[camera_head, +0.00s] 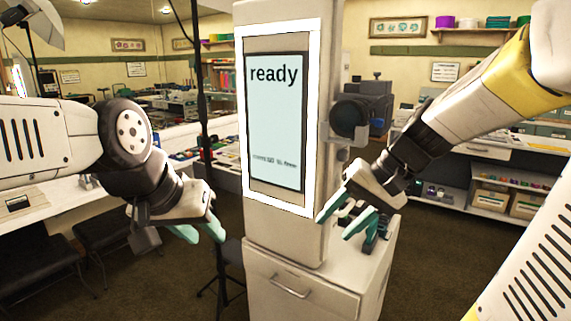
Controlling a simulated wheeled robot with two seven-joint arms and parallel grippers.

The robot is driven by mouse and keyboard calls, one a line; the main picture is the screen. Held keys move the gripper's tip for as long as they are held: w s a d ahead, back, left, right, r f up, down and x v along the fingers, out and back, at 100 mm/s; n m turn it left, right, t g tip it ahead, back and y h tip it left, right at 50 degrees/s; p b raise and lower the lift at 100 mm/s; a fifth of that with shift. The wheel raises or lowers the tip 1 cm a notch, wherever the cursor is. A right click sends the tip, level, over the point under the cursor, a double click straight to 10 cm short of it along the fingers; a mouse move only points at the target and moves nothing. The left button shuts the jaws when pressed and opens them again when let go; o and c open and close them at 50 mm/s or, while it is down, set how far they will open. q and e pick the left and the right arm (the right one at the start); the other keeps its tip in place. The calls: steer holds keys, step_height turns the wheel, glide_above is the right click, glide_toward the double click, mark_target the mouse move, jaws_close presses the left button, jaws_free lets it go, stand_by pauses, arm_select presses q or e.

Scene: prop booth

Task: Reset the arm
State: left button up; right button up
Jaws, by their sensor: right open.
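My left gripper (198,231) hangs in the air at the left, in front of a dark stool and apart from the booth. It points down and to the right, and its teal fingertips are seen at an angle, so its opening is unclear. My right gripper (338,218) is in front of the right side of the booth, pointing down and left. Its teal fingers are apart, and nothing shows between them. The prop booth (312,230) is a tall pale cabinet. Its white-framed screen (274,130) reads "ready" with small text below.
A camera-like device (362,108) sticks out at the booth's right. A counter (30,210) and dark stools (40,262) stand at left.

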steer(key=s+d+r+n+t+h, duration=0.2)
steer(key=s+d+t+h, duration=0.1)
steer(key=s, duration=0.4)
steer(key=shift+r+t+h, duration=0.15)
steer(key=shift+t+h, duration=0.25)
steer(key=shift+h, duration=0.2)
